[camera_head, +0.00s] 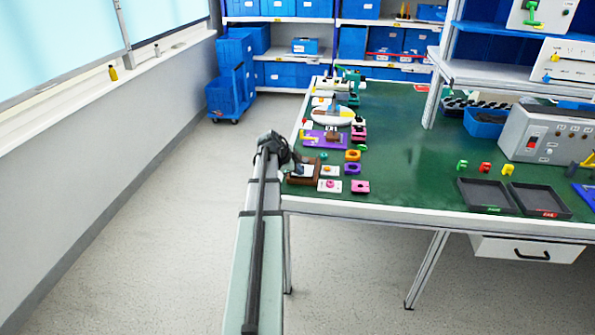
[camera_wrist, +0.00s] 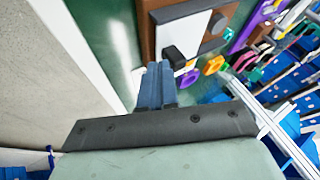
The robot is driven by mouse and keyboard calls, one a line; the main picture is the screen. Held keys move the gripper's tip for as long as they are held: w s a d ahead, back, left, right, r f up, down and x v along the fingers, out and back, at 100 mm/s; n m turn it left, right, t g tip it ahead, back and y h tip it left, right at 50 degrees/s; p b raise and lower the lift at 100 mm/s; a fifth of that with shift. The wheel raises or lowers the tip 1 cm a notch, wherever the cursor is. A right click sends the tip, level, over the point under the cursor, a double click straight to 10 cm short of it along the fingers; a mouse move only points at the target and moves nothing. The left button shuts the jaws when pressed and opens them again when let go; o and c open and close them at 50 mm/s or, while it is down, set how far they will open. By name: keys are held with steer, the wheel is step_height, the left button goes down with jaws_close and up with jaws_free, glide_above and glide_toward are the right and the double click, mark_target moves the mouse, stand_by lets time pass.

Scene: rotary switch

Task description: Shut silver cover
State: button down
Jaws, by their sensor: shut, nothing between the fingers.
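A brown board with a white plate (camera_wrist: 220,18) lies at the table's near left corner. In the wrist view, a grey flat piece (camera_wrist: 184,34), which looks like the silver cover, lies on it, with a dark round knob (camera_wrist: 216,23) at its right. A small black block (camera_wrist: 174,57) stands at the plate's lower edge. My gripper (camera_wrist: 159,65) is shut and empty, its blue fingertips right beside the black block. I cannot tell whether they touch. In the head view, the board (camera_head: 303,173) is partly hidden by my gripper, and the cover's tilt is unclear.
Purple and orange blocks (camera_head: 352,169) and pink blocks (camera_head: 360,187) sit close to the board's right. Another purple board (camera_head: 325,139) lies behind it. Dark trays (camera_head: 487,196) are farther right. The green table (camera_head: 420,150) is clear in the middle.

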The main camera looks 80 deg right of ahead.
steer(key=d, duration=0.8)
steer(key=shift+d, duration=0.35)
steer(key=shift+a, duration=0.5)
steer(key=a, duration=0.4)
steer(key=shift+w+r, duration=0.1)
steer(key=shift+r, duration=0.25)
steer(key=v, duration=0.9)
steer(key=shift+w+n, duration=0.1)
steer(key=shift+n, duration=0.2)
